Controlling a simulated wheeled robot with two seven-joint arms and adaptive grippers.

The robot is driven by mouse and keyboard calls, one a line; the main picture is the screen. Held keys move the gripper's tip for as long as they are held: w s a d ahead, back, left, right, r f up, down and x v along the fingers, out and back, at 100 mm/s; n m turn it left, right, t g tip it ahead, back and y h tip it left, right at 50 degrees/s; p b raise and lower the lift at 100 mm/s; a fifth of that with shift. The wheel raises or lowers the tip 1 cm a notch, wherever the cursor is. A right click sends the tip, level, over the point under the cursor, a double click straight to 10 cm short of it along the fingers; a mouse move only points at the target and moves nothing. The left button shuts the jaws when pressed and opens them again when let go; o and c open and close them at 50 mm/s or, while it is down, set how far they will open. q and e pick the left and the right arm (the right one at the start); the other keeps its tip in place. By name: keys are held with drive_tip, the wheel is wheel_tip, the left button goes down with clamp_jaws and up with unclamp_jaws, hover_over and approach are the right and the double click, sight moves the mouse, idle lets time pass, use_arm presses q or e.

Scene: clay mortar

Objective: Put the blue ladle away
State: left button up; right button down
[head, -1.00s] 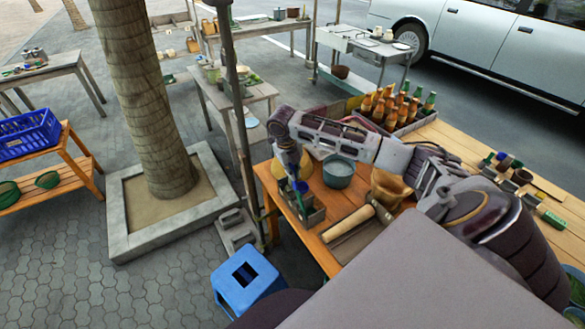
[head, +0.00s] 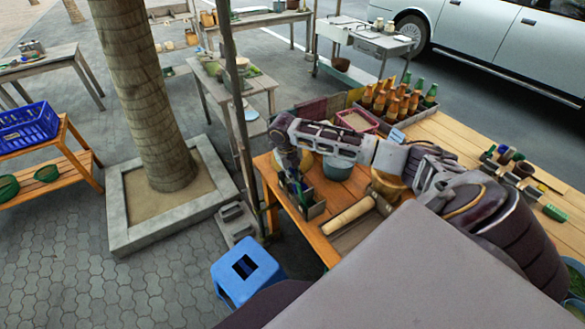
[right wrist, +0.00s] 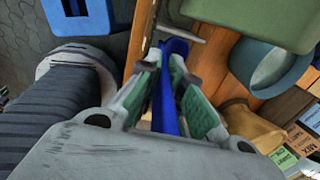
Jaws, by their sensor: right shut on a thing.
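My right gripper (head: 299,188) reaches over the near left corner of the wooden table. It is shut on the blue ladle (right wrist: 166,90), whose blue length shows between the green-padded fingers in the right wrist view. In the head view the ladle is mostly hidden by the gripper. A small grey open holder (head: 315,210) stands on the table right by the fingertips. I cannot tell whether the ladle is inside the holder or just above it. My left gripper is not in view.
A teal pot (head: 338,170) and a tan clay mortar (head: 388,186) stand close to my right arm. A rolling-pin-like cylinder (head: 348,214) lies near the front edge. A bottle crate (head: 412,119) stands behind. A blue stool (head: 245,270) is on the paving below.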

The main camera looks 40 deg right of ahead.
drive_tip(key=shift+f, duration=1)
drive_tip(key=c, duration=1.5)
unclamp_jaws()
drive_tip(key=shift+r, duration=0.15)
wheel_tip(320, 180, up, 12)
drive_tip(key=a, duration=0.2)
drive_tip(key=shift+f, duration=0.2)
drive_tip(key=shift+w, duration=0.1)
drive_tip(key=shift+f, duration=0.1)
